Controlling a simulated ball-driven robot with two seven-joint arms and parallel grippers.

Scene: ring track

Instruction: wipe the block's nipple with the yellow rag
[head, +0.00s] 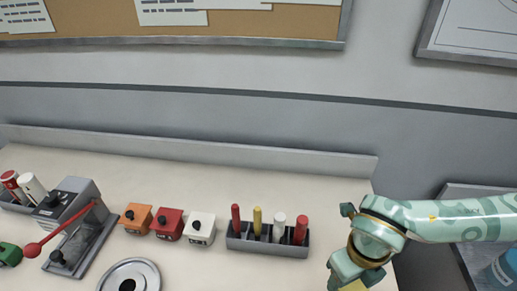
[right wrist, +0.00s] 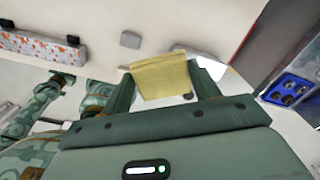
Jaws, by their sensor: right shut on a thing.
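My right gripper (head: 352,274) is at the bottom right of the head view, over the right end of the bench. It is shut on the yellow rag (head: 354,287), of which only a corner shows there. In the right wrist view the rag (right wrist: 160,76) hangs flat between the two fingers.
A dark rack (head: 268,243) with several coloured sticks stands between the blocks and my right gripper. A grey lever device (head: 77,228) with a red ball handle, a green block (head: 9,254) and a round metal ring (head: 131,276) are further left. A wall rises behind the bench.

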